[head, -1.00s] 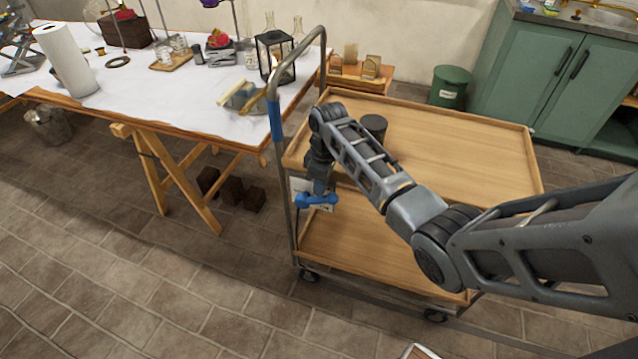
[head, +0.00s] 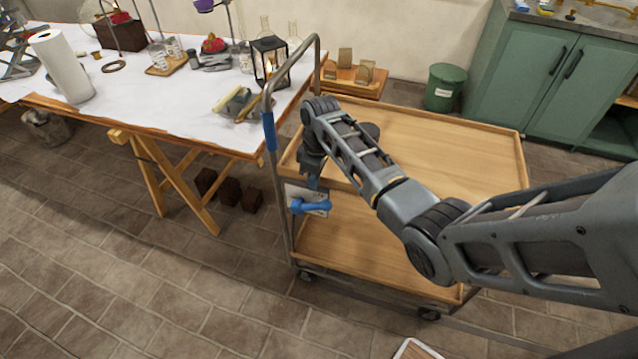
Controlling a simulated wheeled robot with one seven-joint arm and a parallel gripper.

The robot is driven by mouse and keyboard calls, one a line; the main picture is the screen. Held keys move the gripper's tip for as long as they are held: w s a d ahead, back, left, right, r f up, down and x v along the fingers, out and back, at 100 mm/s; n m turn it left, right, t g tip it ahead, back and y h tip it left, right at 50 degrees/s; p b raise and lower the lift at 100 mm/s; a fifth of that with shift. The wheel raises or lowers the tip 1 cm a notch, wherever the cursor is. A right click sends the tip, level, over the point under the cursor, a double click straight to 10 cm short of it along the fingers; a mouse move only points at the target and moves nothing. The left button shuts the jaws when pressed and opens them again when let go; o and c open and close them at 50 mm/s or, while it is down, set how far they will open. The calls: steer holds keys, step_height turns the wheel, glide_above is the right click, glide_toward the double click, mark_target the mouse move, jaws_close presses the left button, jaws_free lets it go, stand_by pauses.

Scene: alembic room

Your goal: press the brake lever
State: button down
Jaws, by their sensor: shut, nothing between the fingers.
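The blue brake lever (head: 312,207) sits on a pale plate (head: 300,193) at the left end of the wooden cart (head: 450,150), below its top tray. My gripper (head: 313,183) points down just above the lever and in front of part of the plate. Its fingers are shut with nothing held. The fingertips are small and dark here, and I cannot tell whether they touch the lever. My forearm hides part of the cart's top and lower shelf.
A table with a white cloth (head: 150,110) stands left of the cart, with a lantern (head: 269,62) near its edge. The cart's metal handle (head: 316,60) rises beside my gripper.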

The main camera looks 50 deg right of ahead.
step_height(320, 180, up, 8)
steer(key=s+d, duration=0.1)
steer(key=shift+s+r, duration=0.25)
steer(key=shift+f+b, duration=0.1)
steer(key=shift+b, duration=0.35)
steer(key=w+b, duration=0.1)
steer(key=b, duration=0.1)
steer(key=w+r+b, duration=0.1)
steer(key=shift+w+a+b, duration=0.15)
steer(key=shift+a+b, duration=0.2)
steer(key=shift+a, duration=0.05)
glide_above(311, 205)
steer(key=d, duration=0.1)
step_height(311, 205, down, 12)
steer(key=shift+f+p, duration=0.15)
steer(key=shift+p, duration=0.3)
steer(key=shift+s+f, duration=0.2)
steer(key=shift+f, duration=0.35)
